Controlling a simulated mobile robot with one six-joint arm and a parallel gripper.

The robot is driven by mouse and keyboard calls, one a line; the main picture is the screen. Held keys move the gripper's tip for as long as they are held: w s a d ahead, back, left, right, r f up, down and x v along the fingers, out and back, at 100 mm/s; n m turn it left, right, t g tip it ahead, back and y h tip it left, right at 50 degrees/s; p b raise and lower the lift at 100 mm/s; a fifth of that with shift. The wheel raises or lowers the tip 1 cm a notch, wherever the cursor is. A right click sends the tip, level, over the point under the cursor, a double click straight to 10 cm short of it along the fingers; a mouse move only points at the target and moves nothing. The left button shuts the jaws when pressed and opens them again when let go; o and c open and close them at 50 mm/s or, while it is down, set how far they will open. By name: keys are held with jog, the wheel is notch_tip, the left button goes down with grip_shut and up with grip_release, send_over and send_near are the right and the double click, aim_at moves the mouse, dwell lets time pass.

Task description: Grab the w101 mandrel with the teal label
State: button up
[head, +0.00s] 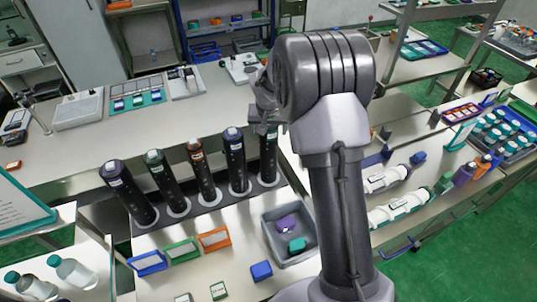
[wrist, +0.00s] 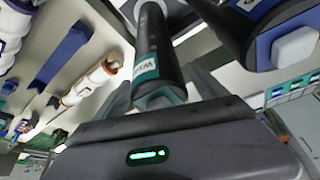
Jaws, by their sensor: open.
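The black mandrel with the teal label (wrist: 146,72) stands in the middle of the wrist view; its printed text is small and looks like W101. My gripper (wrist: 162,88) is open, with one finger on each side of this mandrel near its labelled end. I cannot tell whether the fingers touch it. In the head view, my gripper (head: 264,115) is at the top of the rightmost black mandrel (head: 268,165) in the row.
A blue-topped mandrel (head: 235,165) stands close to the left in the row, with brown-, green- and purple-topped ones beyond. It shows large in the wrist view (wrist: 245,30). A grey bin (head: 267,243) with purple and teal pieces sits in front. Side benches hold white cylinders (head: 390,180).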

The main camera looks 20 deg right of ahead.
jog(key=shift+s+r, duration=0.1)
grip_shut()
dwell(0.3)
